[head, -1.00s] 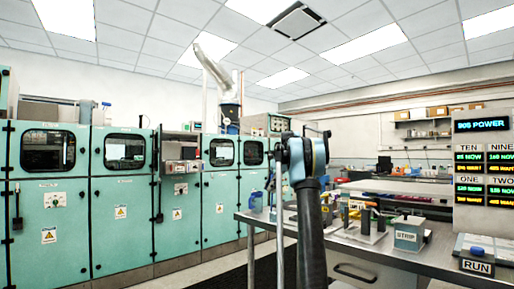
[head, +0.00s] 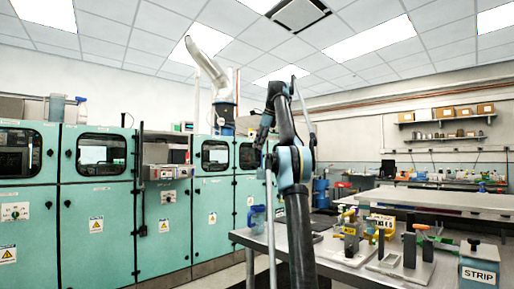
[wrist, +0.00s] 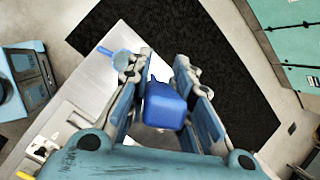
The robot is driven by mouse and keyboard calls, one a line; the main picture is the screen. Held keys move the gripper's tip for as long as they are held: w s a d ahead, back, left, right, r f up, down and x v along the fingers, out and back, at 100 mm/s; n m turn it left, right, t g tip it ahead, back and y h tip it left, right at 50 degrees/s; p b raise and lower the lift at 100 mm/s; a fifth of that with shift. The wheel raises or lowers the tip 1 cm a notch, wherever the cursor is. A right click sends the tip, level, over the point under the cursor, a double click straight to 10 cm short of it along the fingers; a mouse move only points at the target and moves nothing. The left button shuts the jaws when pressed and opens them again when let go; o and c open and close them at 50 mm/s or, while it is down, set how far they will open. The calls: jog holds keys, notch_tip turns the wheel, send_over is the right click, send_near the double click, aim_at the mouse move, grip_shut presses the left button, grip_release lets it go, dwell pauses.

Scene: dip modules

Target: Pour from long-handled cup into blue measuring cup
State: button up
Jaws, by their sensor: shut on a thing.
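A translucent blue measuring cup (head: 257,218) stands upright at the left end of the metal table. In the wrist view the measuring cup (wrist: 122,66) shows from above, left of my fingertips and apart from them, with its handle toward the left. My gripper (wrist: 161,68) is shut on a solid blue boxy part (wrist: 164,106), seemingly of the long-handled cup, between the two fingers. The rest of the held cup is hidden, and I cannot see its contents. In the head view my raised arm stands in front of the table's left part, and the grip itself is unclear.
Teal cabinets (head: 95,225) line the left wall. A dark mat (wrist: 225,75) lies on the floor beside the table. Bare tabletop shows around the measuring cup.

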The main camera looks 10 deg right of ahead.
jog(key=shift+w+r, duration=0.2)
jog(key=shift+w, duration=0.05)
jog(key=s+f+t, duration=0.1)
jog(key=f, duration=0.1)
jog(key=s+a+f+t+h, duration=0.1)
jog(key=s+f, duration=0.1)
jog(key=shift+a+t, duration=0.2)
jog(key=shift+t, duration=0.2)
dwell(0.7)
jog(key=shift+s+f, duration=0.1)
jog(key=shift+f, duration=0.05)
